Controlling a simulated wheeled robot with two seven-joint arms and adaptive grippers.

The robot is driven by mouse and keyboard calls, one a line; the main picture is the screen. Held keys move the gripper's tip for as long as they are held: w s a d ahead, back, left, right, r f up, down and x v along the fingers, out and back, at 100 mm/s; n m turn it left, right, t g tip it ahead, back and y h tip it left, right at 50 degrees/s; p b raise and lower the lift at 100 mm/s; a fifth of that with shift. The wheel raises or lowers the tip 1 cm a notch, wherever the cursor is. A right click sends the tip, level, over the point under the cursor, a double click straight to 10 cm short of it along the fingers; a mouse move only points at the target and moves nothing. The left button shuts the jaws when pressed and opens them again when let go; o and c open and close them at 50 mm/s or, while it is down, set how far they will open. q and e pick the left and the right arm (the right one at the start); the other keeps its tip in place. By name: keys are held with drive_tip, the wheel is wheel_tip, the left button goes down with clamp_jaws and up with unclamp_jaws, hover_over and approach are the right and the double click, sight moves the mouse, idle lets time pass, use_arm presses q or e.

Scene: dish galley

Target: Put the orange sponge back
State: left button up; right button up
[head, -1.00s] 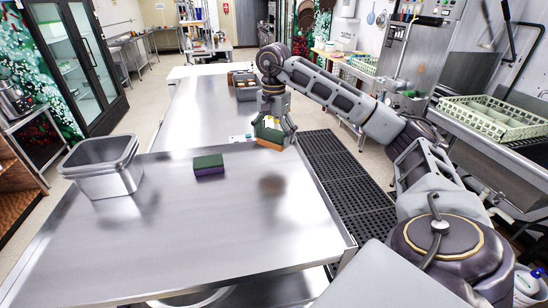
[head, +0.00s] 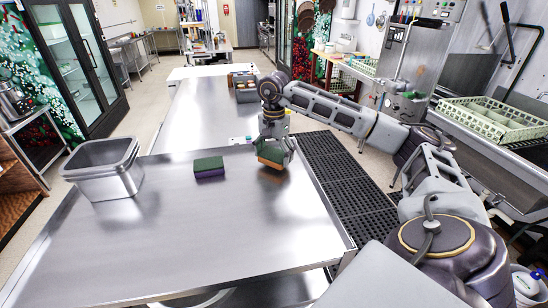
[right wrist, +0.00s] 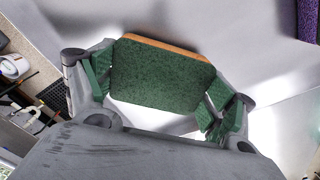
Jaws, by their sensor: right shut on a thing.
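The orange sponge (head: 270,161) has a green scouring side and is held in my right gripper (head: 274,156), near the right edge of the steel table (head: 240,235). In the right wrist view the same sponge (right wrist: 158,75) sits between the two green-padded fingers of my right gripper (right wrist: 158,88). Its green face is toward the camera and a thin orange edge shows. It looks a little above the table; the exact gap is hard to tell. My left gripper is not in view.
A purple sponge with a green top (head: 208,168) lies on the table to the left of my right gripper. An empty metal container (head: 103,171) stands at the table's left. A grey bin (head: 245,91) with things in it stands at the back. The front of the table is clear.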

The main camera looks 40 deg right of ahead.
sight(274, 153)
drive_tip(key=shift+f, duration=0.7)
drive_tip(key=shift+f, duration=0.15)
drive_tip(key=o, duration=0.9)
drive_tip(key=shift+r, duration=0.2)
wheel_tip(274, 153, up, 10)
drive_tip(key=shift+f, duration=0.15)
drive_tip(key=shift+r+p, duration=0.3)
drive_tip(key=shift+r, duration=0.85)
